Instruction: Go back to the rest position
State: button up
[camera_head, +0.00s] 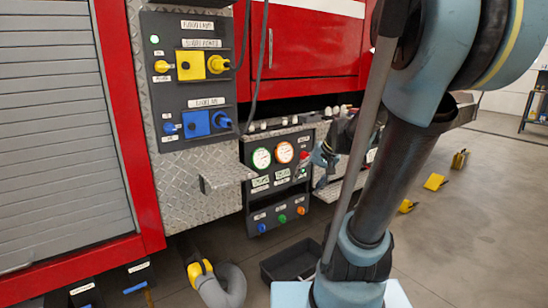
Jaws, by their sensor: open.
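My gripper (304,168) shows small and dark in front of the right side of the gauge panel (258,184). Its fingers are apart and I see nothing held between them. My own arm rises across the right half of the view and hides part of the wrist. The fingertips are too small to tell whether they touch the panel.
A red truck body (318,42) carries an upper panel (222,62) with yellow and blue plugs. A metal step (228,176) juts out beside the gauges. A black bin (290,262) and grey hose (226,288) lie below. Yellow pieces (435,182) lie on open floor at right.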

jog(key=s+d+f+n+h, duration=0.1)
jog(key=s+d+f+h, duration=0.1)
jog(key=s, duration=0.6)
jog(key=s+d+f+n+g+h, duration=0.1)
jog(key=s+d+f, duration=0.3)
jog(key=s, duration=0.5)
jog(key=shift+s+d+f+g+h, duration=0.25)
jog(key=shift+f+h, duration=0.2)
jog(key=shift+h, duration=0.25)
jog(key=shift+w+f, duration=0.2)
jog(key=shift+w, duration=0.3)
